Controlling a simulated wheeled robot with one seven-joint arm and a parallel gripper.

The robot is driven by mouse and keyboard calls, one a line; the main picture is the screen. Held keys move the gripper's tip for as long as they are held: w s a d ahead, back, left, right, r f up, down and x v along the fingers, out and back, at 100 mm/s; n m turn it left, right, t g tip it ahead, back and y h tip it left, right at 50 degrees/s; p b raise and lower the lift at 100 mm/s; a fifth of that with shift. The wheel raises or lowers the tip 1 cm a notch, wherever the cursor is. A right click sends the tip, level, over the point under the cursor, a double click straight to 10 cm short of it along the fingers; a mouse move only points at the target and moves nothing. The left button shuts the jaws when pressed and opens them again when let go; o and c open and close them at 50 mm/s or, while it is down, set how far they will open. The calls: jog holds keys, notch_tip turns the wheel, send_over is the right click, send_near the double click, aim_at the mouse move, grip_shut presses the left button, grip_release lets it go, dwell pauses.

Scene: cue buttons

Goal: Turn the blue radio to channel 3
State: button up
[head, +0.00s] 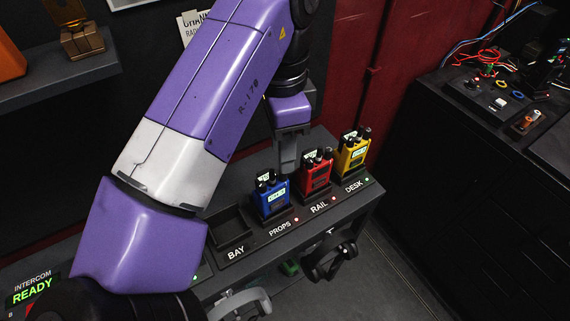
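The blue radio (272,200) stands upright in the slot marked PROPS on the dark charging shelf. It has a small lit display on its front, whose text is too small to read surely, and dark knobs on top. My gripper (288,168) points down just behind and to the right of the blue radio's top, between it and the red radio. The fingers look close together, but their gap is not clear from here. I cannot tell whether it touches the blue radio.
A red radio (316,174) stands at RAIL and a yellow radio (351,155) at DESK. The BAY slot (231,230) is empty. A headset (331,258) hangs on the shelf front. An intercom (33,290) reads READY. A dark cabinet (480,180) stands right.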

jog(key=shift+f, duration=2.55)
grip_shut()
